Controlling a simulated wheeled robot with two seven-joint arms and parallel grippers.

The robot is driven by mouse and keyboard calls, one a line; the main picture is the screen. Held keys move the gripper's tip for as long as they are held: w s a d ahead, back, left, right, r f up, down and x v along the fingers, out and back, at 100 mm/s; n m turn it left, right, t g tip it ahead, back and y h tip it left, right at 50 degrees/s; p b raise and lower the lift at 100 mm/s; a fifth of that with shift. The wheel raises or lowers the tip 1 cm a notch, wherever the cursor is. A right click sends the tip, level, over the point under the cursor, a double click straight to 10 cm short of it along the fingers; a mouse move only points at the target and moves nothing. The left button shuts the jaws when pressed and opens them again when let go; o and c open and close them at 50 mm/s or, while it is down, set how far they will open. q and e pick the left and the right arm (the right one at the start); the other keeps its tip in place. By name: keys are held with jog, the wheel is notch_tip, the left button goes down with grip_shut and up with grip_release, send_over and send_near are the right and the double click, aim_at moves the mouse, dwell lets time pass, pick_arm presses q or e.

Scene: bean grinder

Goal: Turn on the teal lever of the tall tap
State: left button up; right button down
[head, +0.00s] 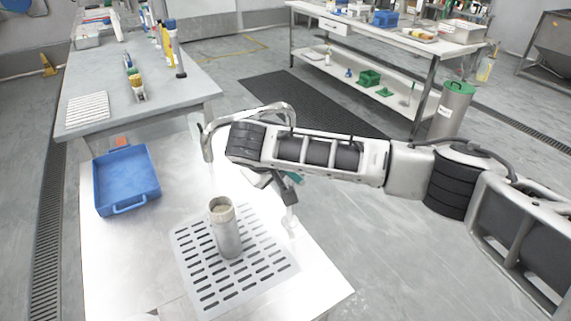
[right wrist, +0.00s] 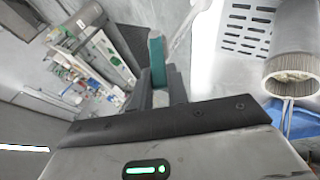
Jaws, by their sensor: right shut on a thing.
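The tall tap (head: 207,145) is silver, with a curved spout rising behind my right forearm in the head view. Its teal lever (head: 294,177) shows only as a small piece under my forearm. In the right wrist view the teal lever (right wrist: 157,50) stands between the fingers of my right gripper (right wrist: 161,84), which is shut on it. In the head view the right gripper (head: 275,192) is partly hidden under the arm. My left gripper is not in view.
A steel cylinder (head: 229,238) stands upright on a slotted drain plate (head: 190,249), close to my right gripper. A blue bin (head: 126,180) sits at the table's left. Bare table lies between bin and plate. Further benches (head: 130,75) stand behind.

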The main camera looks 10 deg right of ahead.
dwell(0.3)
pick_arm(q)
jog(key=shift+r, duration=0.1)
pick_arm(e)
jog(key=c, duration=1.4)
grip_release()
jog(key=shift+o, duration=0.2)
jog(key=shift+r, duration=0.1)
pick_arm(q)
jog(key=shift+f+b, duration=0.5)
jog(key=shift+b, duration=0.2)
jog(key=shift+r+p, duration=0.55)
jog(key=shift+p, duration=0.05)
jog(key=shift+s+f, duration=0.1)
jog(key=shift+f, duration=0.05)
pick_arm(e)
jog(key=v, duration=1.5)
jog(key=shift+s+a+r, duration=0.2)
jog(key=shift+s+r, duration=0.05)
jog(key=shift+c, duration=0.4)
